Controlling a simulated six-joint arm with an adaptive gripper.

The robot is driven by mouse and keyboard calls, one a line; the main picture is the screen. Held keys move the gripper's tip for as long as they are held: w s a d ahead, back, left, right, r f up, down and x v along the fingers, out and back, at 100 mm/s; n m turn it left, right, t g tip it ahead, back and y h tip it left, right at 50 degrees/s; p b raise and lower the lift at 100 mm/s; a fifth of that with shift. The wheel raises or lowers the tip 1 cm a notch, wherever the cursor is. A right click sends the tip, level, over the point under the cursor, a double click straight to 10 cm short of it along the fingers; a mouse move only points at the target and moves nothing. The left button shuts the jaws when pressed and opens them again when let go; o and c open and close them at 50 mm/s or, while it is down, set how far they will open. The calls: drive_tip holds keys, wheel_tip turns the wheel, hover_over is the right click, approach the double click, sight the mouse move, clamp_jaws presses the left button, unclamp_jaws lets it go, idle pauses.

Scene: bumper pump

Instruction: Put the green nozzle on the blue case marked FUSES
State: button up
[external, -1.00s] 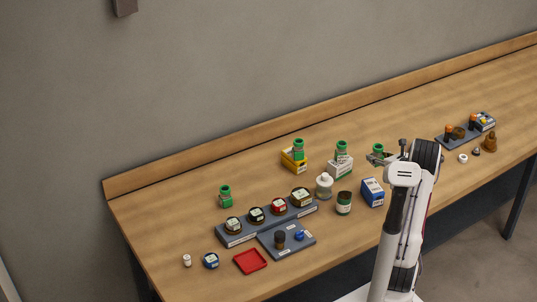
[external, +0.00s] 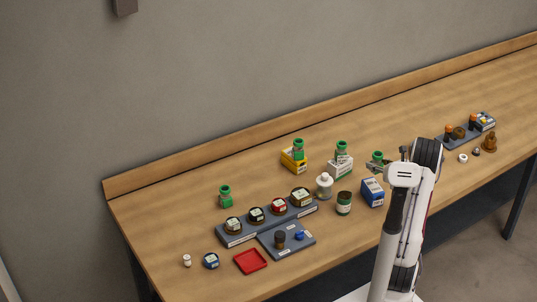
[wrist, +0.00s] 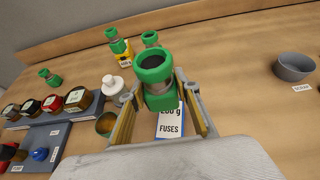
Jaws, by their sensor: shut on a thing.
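My gripper (wrist: 160,108) is shut on a green nozzle (wrist: 155,72) with a dark round opening; the nozzle also shows in the external view (external: 377,156). The nozzle is upright between the two fingers. The blue and white case marked FUSES (wrist: 171,126) stands on the table below; it shows in the external view (external: 373,192) just left of my arm. The nozzle overlaps the case's upper end in the wrist view. In the external view it appears above and behind the case, with a gap. The case's top is partly hidden in the wrist view.
Other green nozzles stand on a yellow case (external: 290,164), on a white case (external: 340,170), and alone on the table at left. A white bottle (external: 324,187) and a dark green jar (external: 344,204) stand left of the blue case. A grey bowl (wrist: 293,68) is at right.

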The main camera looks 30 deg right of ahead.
drive_tip(key=shift+f, duration=1.7)
drive_tip(key=shift+f, duration=1.9)
drive_tip(key=shift+f, duration=0.1)
drive_tip(key=o, duration=1.3)
drive_tip(key=shift+c, duration=0.2)
drive_tip(key=shift+s, duration=0.1)
drive_tip(key=shift+v, duration=0.75)
drive_tip(key=v, duration=1)
drive_tip(key=shift+s, duration=0.15)
